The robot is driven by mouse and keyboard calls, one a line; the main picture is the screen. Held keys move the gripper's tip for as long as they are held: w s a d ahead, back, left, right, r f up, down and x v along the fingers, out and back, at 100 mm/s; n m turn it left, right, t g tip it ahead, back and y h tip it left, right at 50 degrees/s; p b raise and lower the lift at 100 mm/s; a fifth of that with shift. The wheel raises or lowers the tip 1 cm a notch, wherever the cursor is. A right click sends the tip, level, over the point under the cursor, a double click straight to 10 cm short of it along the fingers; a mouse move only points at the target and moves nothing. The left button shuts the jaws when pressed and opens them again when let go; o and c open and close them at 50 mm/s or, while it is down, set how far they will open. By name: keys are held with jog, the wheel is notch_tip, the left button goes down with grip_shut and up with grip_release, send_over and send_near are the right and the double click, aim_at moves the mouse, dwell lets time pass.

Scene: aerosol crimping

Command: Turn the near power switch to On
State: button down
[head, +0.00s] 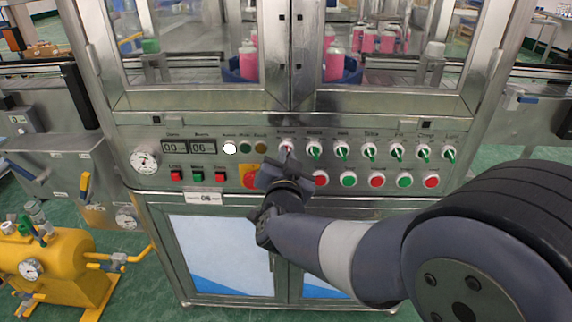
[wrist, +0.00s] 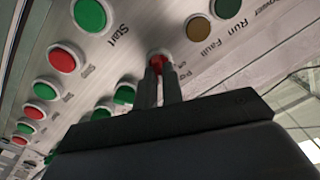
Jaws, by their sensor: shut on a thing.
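The near power switch (head: 286,147) is the leftmost knob of the selector row on the front panel. It looks red, while the other selectors in the row have green handles. In the wrist view the red knob (wrist: 158,56) sits between my fingertips. My gripper (head: 285,157) is shut on it, reaching up from below, and it also shows in the wrist view (wrist: 160,72). The fingers hide part of the knob, so its exact angle cannot be told.
Green-handled selectors (head: 342,149) continue to the right. Red and green push buttons (head: 349,180) lie below, close to my wrist. A yellow-and-red switch (head: 249,177) is partly hidden left of my gripper. Glass doors (head: 385,45) stand above the panel; a yellow tank (head: 55,262) is at lower left.

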jog(key=shift+m, duration=0.5)
jog(key=c, duration=1.5)
grip_release()
jog(key=shift+c, duration=0.2)
jog(key=s+p, duration=0.1)
jog(key=s, duration=0.9)
jog(key=shift+s+a, duration=0.2)
jog(key=shift+s, duration=0.2)
jog(key=w+b, duration=0.1)
jog(key=w, duration=0.9)
jog(key=shift+w+d, duration=0.2)
jog(key=shift+w, duration=0.2)
